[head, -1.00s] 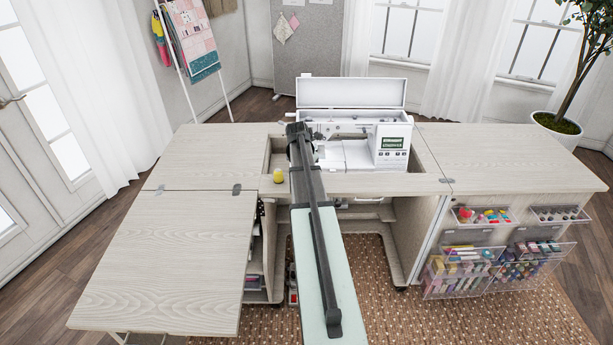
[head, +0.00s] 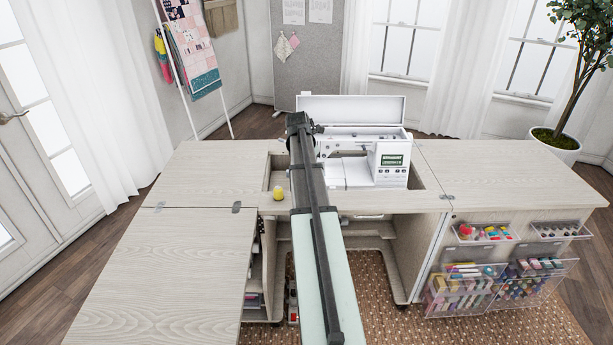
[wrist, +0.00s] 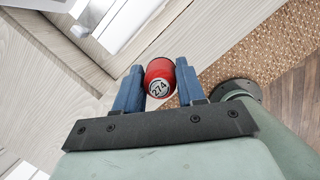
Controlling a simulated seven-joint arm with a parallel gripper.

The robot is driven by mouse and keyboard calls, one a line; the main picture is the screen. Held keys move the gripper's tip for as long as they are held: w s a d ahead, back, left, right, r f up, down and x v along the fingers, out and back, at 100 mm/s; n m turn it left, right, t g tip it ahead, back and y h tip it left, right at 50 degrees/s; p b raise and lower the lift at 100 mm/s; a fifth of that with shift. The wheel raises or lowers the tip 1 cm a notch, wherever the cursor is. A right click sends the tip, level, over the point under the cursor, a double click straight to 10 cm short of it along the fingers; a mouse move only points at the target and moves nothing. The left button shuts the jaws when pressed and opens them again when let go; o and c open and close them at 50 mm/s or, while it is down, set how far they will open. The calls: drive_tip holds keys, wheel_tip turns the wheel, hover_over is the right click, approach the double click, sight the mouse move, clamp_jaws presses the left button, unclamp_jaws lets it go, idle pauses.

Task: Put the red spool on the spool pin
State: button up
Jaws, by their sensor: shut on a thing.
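The red spool (wrist: 159,79) shows in the wrist view with a pale round end marked 274. My gripper (wrist: 158,88) is shut on it, with one blue finger on each side. In the head view my own arm hides the gripper and the spool. The white sewing machine (head: 392,162) stands in the cabinet's well with its top lid (head: 350,109) raised. I cannot make out the spool pin in either view.
A yellow spool (head: 279,193) stands on the cabinet's front strip, left of my arm. The left leaf (head: 150,275) and right tabletop (head: 500,175) are bare. Clear bins (head: 465,290) of supplies hang at the right front.

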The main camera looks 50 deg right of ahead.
drive_tip(key=shift+m, duration=0.5)
drive_tip(key=d+r, duration=0.2)
drive_tip(key=d, duration=0.3)
drive_tip(key=w+d+r, duration=0.1)
drive_tip(key=d+r, duration=0.2)
drive_tip(key=d, duration=0.2)
drive_tip(key=w+d+r, duration=0.1)
drive_tip(key=d+r, duration=0.2)
drive_tip(key=d, duration=0.3)
drive_tip(key=shift+w+n, duration=0.15)
drive_tip(key=shift+n, duration=0.25)
drive_tip(key=shift+w+d, duration=0.15)
drive_tip(key=shift+w+d+f, duration=0.15)
drive_tip(key=shift+w+d, duration=1)
drive_tip(key=shift+w, duration=0.05)
drive_tip(key=shift+w+d+f, duration=0.1)
drive_tip(key=shift+w+d, duration=1.05)
drive_tip(key=shift+f, duration=1.25)
